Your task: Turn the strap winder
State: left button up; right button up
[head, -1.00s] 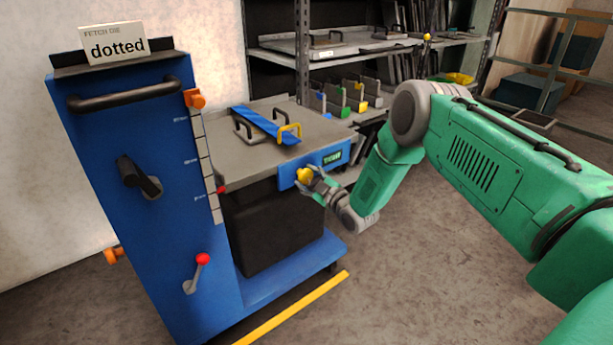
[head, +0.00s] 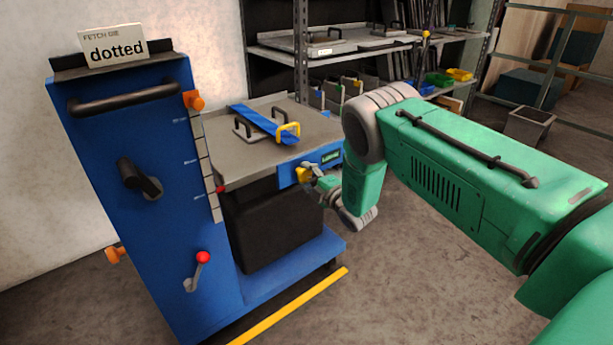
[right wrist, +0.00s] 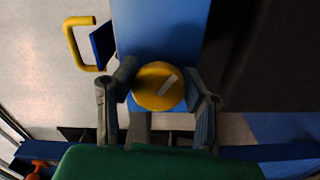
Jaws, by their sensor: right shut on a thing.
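The strap winder is a yellow knob (head: 303,175) on the front of a blue panel (head: 326,162) at the cart table's edge. My right gripper (head: 311,174) is at the knob. In the right wrist view, the fingers of my right gripper (right wrist: 160,92) stand on both sides of the round yellow knob (right wrist: 155,84), which has a pale mark on its face. My left gripper is out of view.
A blue column (head: 110,220) with a crank, a red-tipped lever (head: 203,258) and a "dotted" card (head: 112,47) stands at left. Shelves (head: 350,47) with plates and bins stand behind. A yellow floor strip (head: 290,308) runs in front.

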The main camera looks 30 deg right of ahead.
jog(key=shift+a+f, duration=0.15)
jog(key=shift+a, duration=0.25)
jog(key=o, duration=1.2)
jog(key=shift+s, duration=0.1)
jog(key=shift+s+d, duration=0.15)
jog(key=shift+s, duration=0.2)
jog(key=s, duration=1.1)
jog(key=shift+d, duration=0.3)
